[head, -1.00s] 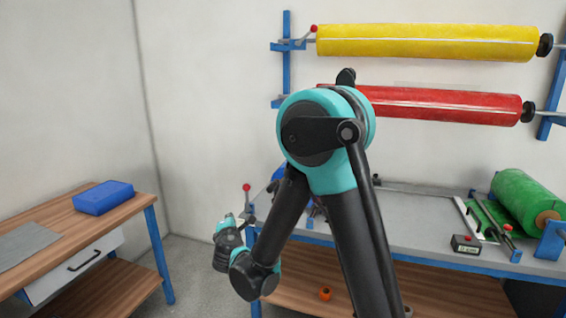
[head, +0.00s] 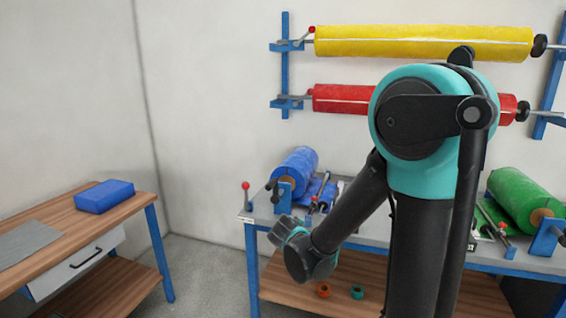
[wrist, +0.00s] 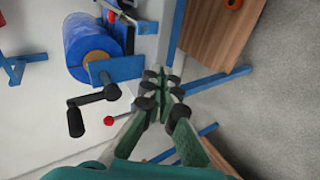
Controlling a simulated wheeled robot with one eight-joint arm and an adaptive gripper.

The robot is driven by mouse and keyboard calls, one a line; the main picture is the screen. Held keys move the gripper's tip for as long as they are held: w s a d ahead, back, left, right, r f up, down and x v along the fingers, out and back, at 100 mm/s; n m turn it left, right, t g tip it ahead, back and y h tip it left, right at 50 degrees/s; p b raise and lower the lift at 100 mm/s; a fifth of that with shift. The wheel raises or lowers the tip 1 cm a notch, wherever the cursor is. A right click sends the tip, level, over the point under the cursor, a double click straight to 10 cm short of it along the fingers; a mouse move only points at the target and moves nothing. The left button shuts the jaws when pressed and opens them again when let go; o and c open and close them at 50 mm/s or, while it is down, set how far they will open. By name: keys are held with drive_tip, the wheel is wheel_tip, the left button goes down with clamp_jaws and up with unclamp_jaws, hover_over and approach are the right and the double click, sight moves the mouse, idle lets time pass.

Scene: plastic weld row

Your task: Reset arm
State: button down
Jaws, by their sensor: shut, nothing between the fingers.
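My gripper (wrist: 164,80) shows in the wrist view with its green fingers brought together at the tips. It is shut and nothing shows between them. In the head view my arm bends down to the left in front of the workbench, and my wrist hangs near the bench's left front end; the fingertips cannot be made out there. In the wrist view the fingers are in front of the blue bench frame and floor, beside the blue film roll (wrist: 88,42), with no contact that I can tell.
The workbench (head: 352,222) carries the blue roll (head: 296,163) and a green roll (head: 523,200). A yellow roll (head: 420,41) and a red roll (head: 340,98) hang on the wall. A wooden table (head: 50,213) with a blue box (head: 104,196) stands left. Floor between them is clear.

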drive_tip(key=s+d+f+m+g, duration=0.4)
drive_tip(key=s+d+m, duration=0.4)
drive_tip(key=d, duration=0.4)
drive_tip(key=s+d+f+m+g+y, duration=0.1)
drive_tip(key=s+f+m, duration=0.1)
drive_tip(key=s, duration=0.5)
drive_tip(key=s+d+f+m+g+y, duration=0.1)
drive_tip(key=s+f+m+g, duration=0.1)
drive_tip(key=s+m, duration=0.2)
drive_tip(key=s, duration=0.3)
drive_tip(key=shift+d, duration=0.35)
